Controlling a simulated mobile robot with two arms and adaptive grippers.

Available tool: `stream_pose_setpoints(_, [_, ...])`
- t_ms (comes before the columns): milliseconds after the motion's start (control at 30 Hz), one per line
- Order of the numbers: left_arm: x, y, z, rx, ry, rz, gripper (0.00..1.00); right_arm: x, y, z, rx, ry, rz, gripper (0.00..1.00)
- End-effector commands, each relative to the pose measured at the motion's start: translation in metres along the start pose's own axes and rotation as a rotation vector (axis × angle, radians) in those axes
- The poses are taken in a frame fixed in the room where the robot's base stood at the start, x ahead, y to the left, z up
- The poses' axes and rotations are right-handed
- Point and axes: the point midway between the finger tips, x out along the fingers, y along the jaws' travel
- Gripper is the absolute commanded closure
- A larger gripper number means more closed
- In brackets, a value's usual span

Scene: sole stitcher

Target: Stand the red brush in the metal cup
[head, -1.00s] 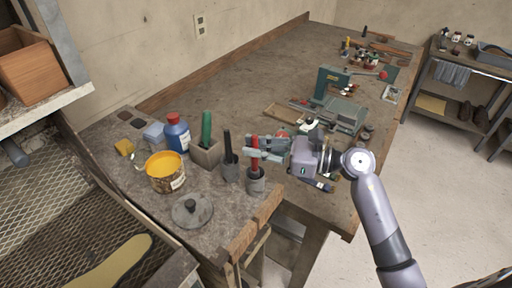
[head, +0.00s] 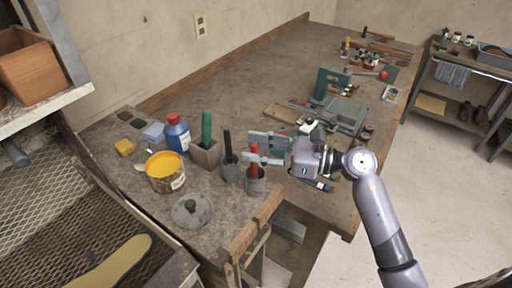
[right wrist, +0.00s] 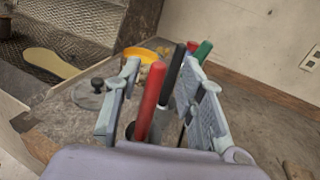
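The red brush (head: 255,169) stands near upright in the small grey metal cup (head: 257,186) near the bench's front edge, handle up. My right gripper (head: 260,148) is open around the handle. In the right wrist view the red handle (right wrist: 150,97) rises between the two spread fingers (right wrist: 160,100), closer to the left one, with a gap to the right one. The brush's lower end is hidden inside the cup. My left gripper is not in view.
A black brush (head: 227,146) stands in another grey cup (head: 230,173) just left. The stitching machine (head: 330,85) is behind.

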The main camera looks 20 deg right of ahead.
Motion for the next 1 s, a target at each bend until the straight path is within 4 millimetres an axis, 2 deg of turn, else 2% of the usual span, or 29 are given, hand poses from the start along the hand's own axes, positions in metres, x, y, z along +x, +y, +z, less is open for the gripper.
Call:
stream_pose_setpoints(167, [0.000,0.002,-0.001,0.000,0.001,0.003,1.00,-0.026,0.000,-0.001,0.000,0.005,-0.002,0.64])
stream_pose_setpoints(400, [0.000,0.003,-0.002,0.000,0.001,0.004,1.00,-0.078,0.000,-0.002,0.001,0.004,-0.002,0.64])
stream_pose_setpoints(600, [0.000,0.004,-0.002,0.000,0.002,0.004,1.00,-0.108,0.000,-0.001,0.001,0.002,-0.001,0.64])
stream_pose_setpoints(767, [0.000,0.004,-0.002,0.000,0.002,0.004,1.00,-0.117,0.000,0.000,0.000,0.000,0.000,0.64])
stream_pose_setpoints(1000, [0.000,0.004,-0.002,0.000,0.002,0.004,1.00,-0.117,0.000,0.000,0.000,0.000,0.000,0.64])
